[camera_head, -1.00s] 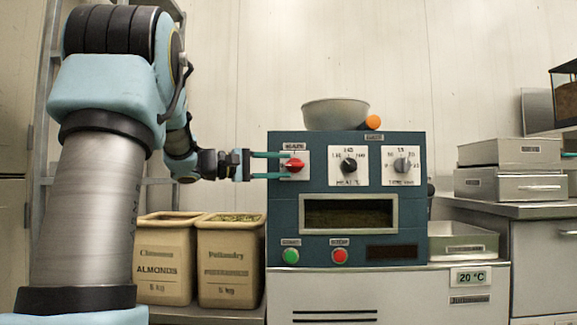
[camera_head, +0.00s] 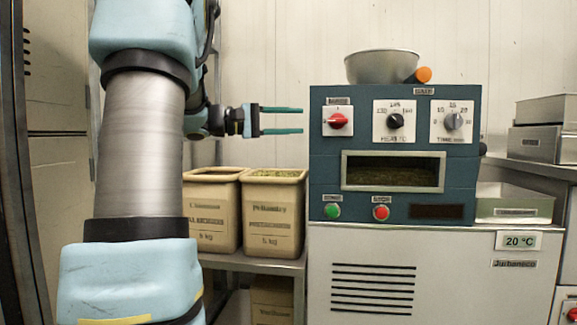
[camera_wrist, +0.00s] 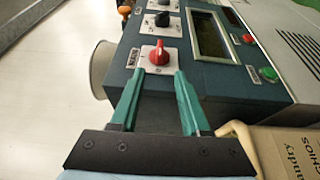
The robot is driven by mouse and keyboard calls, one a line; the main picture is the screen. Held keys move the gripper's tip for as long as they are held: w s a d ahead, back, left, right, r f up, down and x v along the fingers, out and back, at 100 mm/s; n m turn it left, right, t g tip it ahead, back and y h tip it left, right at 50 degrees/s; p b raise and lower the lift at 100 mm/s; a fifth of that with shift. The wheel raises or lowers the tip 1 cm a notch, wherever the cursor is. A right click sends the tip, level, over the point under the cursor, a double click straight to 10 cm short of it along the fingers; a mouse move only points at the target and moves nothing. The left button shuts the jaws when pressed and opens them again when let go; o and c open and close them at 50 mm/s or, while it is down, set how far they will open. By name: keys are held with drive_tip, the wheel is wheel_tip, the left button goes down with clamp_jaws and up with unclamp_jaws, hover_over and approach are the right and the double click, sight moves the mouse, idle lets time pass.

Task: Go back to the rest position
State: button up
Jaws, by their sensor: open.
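My gripper (camera_head: 282,121) has two green fingers held apart, with nothing between them. In the head view it is to the left of the blue control box (camera_head: 322,167), with a gap between its fingertips and the red knob (camera_head: 337,121). In the wrist view the red knob (camera_wrist: 159,56) lies beyond and between the fingertips of the gripper (camera_wrist: 160,80). My arm extends from the left side of the head view.
The blue box stands on a pale cabinet (camera_head: 372,250) with a metal bowl (camera_head: 382,66) on top. Two beige ingredient bins (camera_head: 271,216) stand on a shelf below my gripper. Metal trays (camera_head: 545,110) are at the right. The wall area above my gripper is clear.

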drive_tip(key=s+f+n+g+y, duration=0.1)
drive_tip(key=s+f+y, duration=0.35)
drive_tip(key=f, duration=0.75)
drive_tip(key=s+f+n+g+y, duration=0.15)
drive_tip(key=s+f+y, duration=0.3)
drive_tip(key=f, duration=0.65)
drive_tip(key=s+a+f+m+y, duration=0.3)
drive_tip(key=s+a+f+y, duration=0.1)
drive_tip(key=s+f, duration=0.25)
drive_tip(key=s+a+f+m+y, duration=0.3)
drive_tip(key=s+a+f+y, duration=0.15)
drive_tip(key=f, duration=0.35)
wheel_tip(320, 180, up, 34)
drive_tip(key=p, duration=3.4)
drive_tip(key=shift+s+a+p, duration=0.2)
drive_tip(key=shift+a+p, duration=0.1)
drive_tip(key=shift+p, duration=0.05)
